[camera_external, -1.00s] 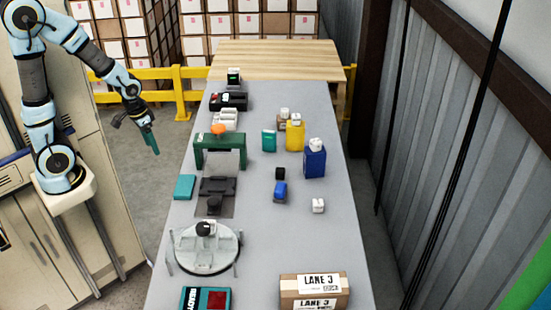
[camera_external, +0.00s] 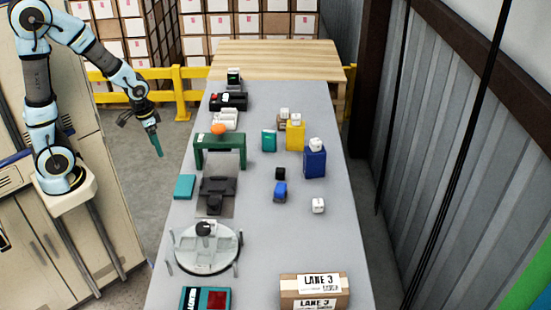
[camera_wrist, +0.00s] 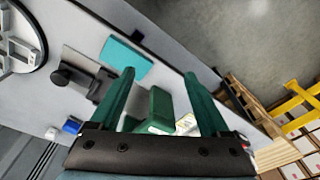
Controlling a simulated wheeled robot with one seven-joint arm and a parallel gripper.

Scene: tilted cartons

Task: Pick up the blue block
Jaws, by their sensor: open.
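A small blue block (camera_external: 280,191) lies on the grey table, right of its middle, with a small black cube (camera_external: 280,173) just behind it. A taller blue box (camera_external: 315,164) with a white cube on top stands farther back to the right. My gripper (camera_external: 158,146) hangs left of the table, clear of its left edge and far from both blue things. In the wrist view my gripper (camera_wrist: 158,85) shows two green fingers wide apart with nothing held. A small blue thing (camera_wrist: 72,126) shows at lower left there, partly cut off by the gripper body; I cannot tell which it is.
A yellow box (camera_external: 295,136) and a teal box (camera_external: 268,140) stand behind; a carton (camera_external: 314,291) is in front.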

